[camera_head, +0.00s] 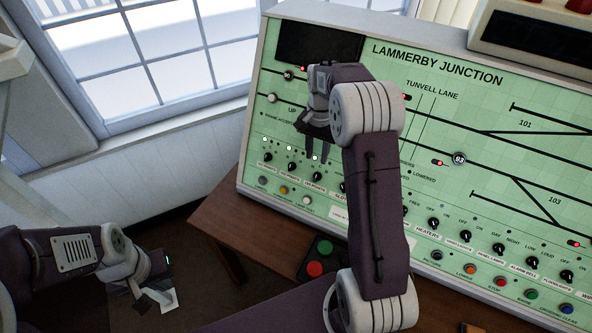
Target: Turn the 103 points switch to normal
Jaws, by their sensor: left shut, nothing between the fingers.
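The green control panel (440,110) is headed Lammerby Junction. A row of black rotary knobs (317,176) with small labels runs along its lower left, with lit white lamps (289,148) above several of them. The labels are too small for me to tell which knob is the 103 points switch. The track number 103 (554,200) is printed at the right. My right gripper (318,146) hangs in front of the panel's left part, fingers pointing down just above the knobs; contact cannot be told. My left gripper (163,298) is shut and empty at lower left, away from the panel.
The panel stands on a brown wooden desk (228,222). A dark box with red (314,269) and green buttons lies in front of it. More knobs and coloured buttons line the panel's lower right. My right arm covers the panel's middle. A window is at upper left.

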